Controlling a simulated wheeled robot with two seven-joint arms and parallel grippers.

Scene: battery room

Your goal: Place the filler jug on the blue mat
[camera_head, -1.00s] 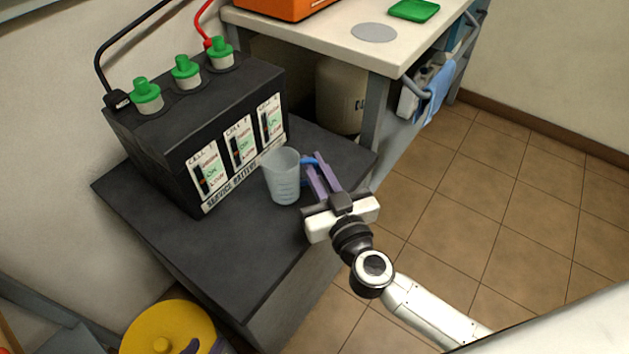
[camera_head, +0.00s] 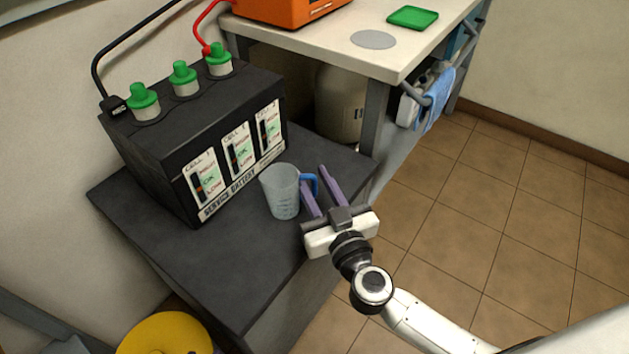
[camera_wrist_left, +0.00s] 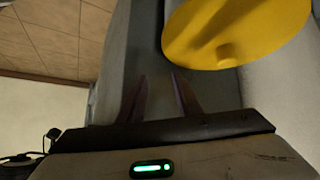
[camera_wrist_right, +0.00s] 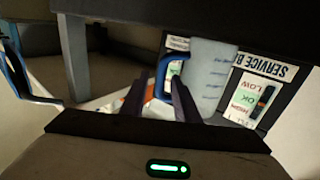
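The filler jug (camera_head: 283,202), translucent with a blue handle, stands upright on the dark stand (camera_head: 235,275) in front of the battery. Its handle points right, towards my right gripper (camera_head: 313,177). That gripper is open, its purple fingers apart near the handle. In the right wrist view the jug (camera_wrist_right: 212,75) is just beyond the fingers, and part of the blue handle shows between their tips. My left gripper (camera_wrist_left: 159,77) is open and empty in the left wrist view, near a yellow round lid. It is out of the head view. I see no blue mat in these views.
The black service battery (camera_head: 180,150) with green caps fills the back of the stand. A pale table (camera_head: 330,40) behind holds an orange device (camera_head: 285,8), a grey disc (camera_head: 373,39) and a green tray (camera_head: 413,17). A blue cloth (camera_head: 436,97) hangs at its side. The yellow lid (camera_head: 165,335) is lower left.

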